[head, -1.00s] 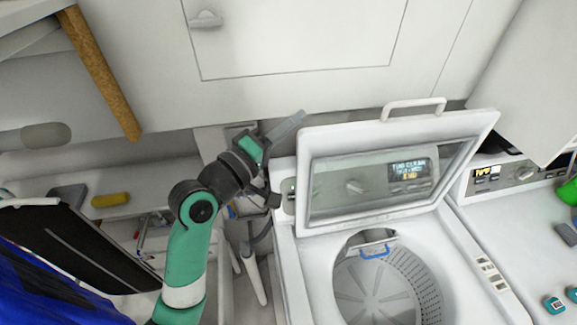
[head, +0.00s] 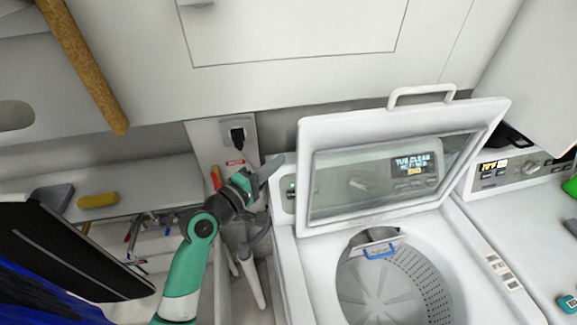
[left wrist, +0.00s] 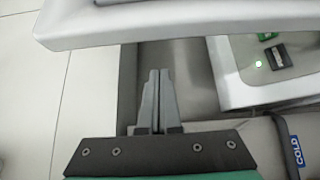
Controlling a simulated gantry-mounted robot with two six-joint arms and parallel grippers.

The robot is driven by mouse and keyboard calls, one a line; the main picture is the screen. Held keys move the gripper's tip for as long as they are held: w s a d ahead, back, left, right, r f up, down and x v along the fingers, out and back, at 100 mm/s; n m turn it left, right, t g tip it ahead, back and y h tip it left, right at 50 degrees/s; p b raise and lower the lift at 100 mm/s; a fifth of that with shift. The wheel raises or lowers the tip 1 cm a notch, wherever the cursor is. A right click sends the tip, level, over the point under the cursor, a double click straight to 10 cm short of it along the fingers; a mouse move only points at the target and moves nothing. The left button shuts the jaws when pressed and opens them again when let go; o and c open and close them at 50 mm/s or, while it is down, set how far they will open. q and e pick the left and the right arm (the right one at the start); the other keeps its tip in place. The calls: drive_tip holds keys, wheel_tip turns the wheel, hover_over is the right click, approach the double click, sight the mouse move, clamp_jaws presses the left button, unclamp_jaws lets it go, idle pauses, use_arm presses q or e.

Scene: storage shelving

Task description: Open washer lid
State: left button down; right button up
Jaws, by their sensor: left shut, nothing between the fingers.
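The washer (head: 283,262) stands at the lower right of the head view, with its drum (head: 385,285) uncovered. Its lid (head: 310,135), a white frame around a glass pane with a handle (head: 421,93) on top, stands raised and leans back. My left gripper (head: 272,165) is just left of the lid's left edge, apart from it. In the left wrist view the shut fingers (left wrist: 159,75) hold nothing. A white edge (left wrist: 180,30), likely the lid's, crosses above them, and the washer's panel (left wrist: 265,70) is at right. My right gripper is not in view.
A second machine (head: 530,205) stands at right. White cabinets (head: 280,80) hang above. A yellow object (head: 98,200) lies on a ledge at left. A hose labelled COLD (left wrist: 290,150) runs close to the gripper. A wall outlet (head: 237,137) is behind the arm.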

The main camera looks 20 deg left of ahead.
use_arm(q)
drive_tip(key=d+p, duration=0.2)
drive_tip(key=d, duration=0.1)
drive_tip(key=shift+d+p, duration=0.15)
drive_tip(key=shift+p, duration=0.2)
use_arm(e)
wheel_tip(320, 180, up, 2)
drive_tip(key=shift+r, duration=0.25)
